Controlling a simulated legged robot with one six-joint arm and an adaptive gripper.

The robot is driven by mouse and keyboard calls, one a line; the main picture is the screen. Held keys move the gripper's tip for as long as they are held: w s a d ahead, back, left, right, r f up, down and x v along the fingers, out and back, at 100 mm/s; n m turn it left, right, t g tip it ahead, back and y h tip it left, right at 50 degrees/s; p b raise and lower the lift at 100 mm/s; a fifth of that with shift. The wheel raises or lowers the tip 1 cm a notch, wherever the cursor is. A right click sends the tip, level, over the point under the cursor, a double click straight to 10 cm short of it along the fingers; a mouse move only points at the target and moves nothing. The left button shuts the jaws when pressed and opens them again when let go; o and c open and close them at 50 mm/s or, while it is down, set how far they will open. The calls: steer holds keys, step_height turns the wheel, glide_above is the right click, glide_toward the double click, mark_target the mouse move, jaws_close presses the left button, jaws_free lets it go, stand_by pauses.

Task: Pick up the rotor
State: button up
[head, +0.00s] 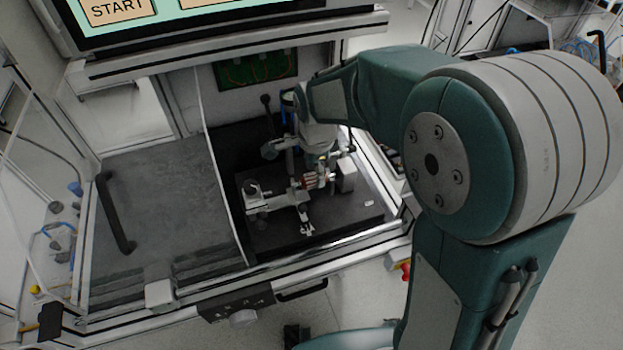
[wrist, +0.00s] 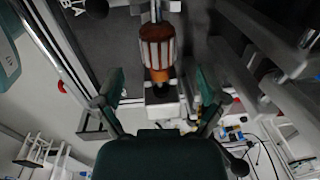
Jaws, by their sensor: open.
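The rotor (wrist: 157,48) is a copper-brown cylinder with pale lengthwise stripes, lying in the upper middle of the wrist view. In the head view the rotor (head: 311,182) shows small and reddish on the test fixture (head: 262,205). My gripper (wrist: 160,78) is open and empty, with one green finger on each side of the rotor's near end. I cannot tell how far the fingertips are above or short of it. In the head view my wrist hangs over the fixture and partly hides that area.
The black plate (head: 345,219) under the fixture sits inside a metal-framed bench. A clear partition (head: 222,170) and a grey panel with a black handle (head: 115,212) are to the left. A screen (head: 215,12) hangs above. Metal posts stand near the fixture.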

mark_target(314, 175)
steer(key=f, duration=0.3)
steer(key=shift+w+d+f, duration=0.1)
steer(key=shift+w+f, duration=0.1)
steer(key=shift+f, duration=0.1)
steer(key=shift+c, duration=0.3)
jaws_close()
steer(key=shift+r, duration=0.1)
